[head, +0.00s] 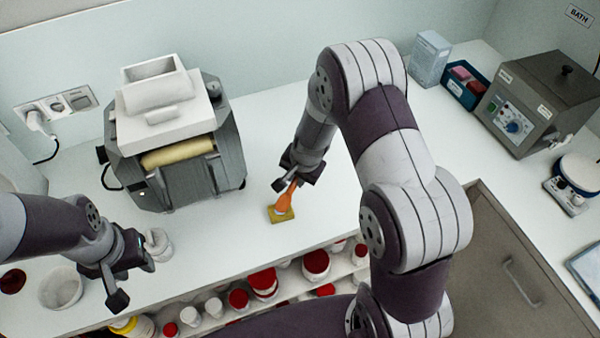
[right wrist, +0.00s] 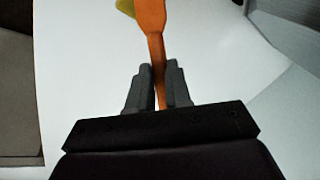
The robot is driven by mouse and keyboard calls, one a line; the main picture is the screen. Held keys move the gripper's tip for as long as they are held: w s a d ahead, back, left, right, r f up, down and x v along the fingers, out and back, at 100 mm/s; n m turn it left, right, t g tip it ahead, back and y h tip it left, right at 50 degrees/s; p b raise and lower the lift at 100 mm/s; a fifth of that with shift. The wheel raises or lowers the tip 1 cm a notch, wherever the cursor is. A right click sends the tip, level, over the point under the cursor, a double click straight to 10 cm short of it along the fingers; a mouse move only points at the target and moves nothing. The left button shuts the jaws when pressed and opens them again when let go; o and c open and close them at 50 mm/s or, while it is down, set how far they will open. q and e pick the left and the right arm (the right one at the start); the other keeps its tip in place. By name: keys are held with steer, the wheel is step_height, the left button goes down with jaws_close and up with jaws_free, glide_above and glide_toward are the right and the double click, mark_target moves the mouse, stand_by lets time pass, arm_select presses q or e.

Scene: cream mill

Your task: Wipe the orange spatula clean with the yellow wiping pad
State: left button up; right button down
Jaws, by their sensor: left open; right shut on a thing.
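The orange spatula (head: 287,194) is held in my right gripper (head: 292,178), which is shut on its handle. The spatula points down toward the yellow wiping pad (head: 281,216), which lies flat on the white worktop. In the head view the spatula's lower end overlaps the pad; whether it presses on it I cannot tell. In the right wrist view the spatula (right wrist: 151,30) runs up between the fingers (right wrist: 160,85), and a corner of the pad (right wrist: 125,7) shows behind it. My left gripper (head: 135,272) is open and empty at the left, near the worktop's front edge.
A grey mill with a cream roller (head: 178,152) stands behind and left of the pad. A white bowl (head: 61,287) and a small white object (head: 158,244) are near my left gripper. The worktop around the pad is clear.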

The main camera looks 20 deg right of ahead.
step_height(320, 180, up, 6)
steer(key=p, duration=0.6)
steer(key=shift+r, duration=0.1)
stand_by(0.4)
